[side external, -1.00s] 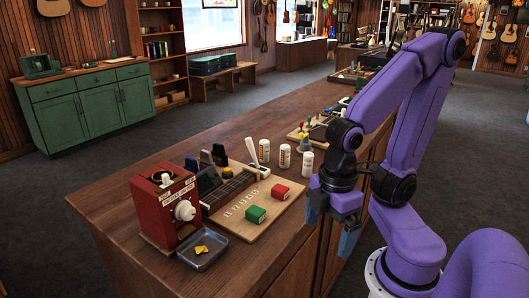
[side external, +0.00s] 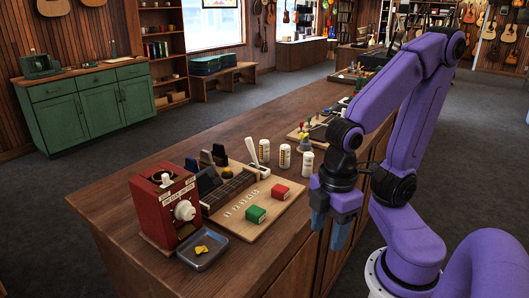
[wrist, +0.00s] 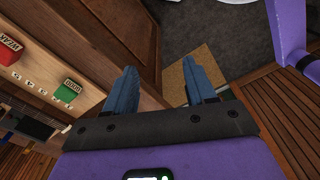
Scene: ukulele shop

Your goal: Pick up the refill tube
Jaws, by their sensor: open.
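Three white tube-like bottles stand upright on the counter in the side view: a left one (side external: 264,151) and a middle one (side external: 285,156) with orange on their labels, and a right one (side external: 307,164). I cannot tell which, if any, is the refill tube. My gripper (side external: 328,222) hangs beside the counter's right edge, to the right of and nearer the camera than the bottles. It is open and empty, fingers pointing down. In the wrist view its two blue fingers (wrist: 160,68) are apart with nothing between them. No bottle is clear there.
A wooden board (side external: 238,229) carries a green block (side external: 255,214) and a red block (side external: 280,193); both blocks show in the wrist view. A red device (side external: 163,207) and a grey tray (side external: 202,250) with yellow pieces stand at left. The counter's near right corner is clear.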

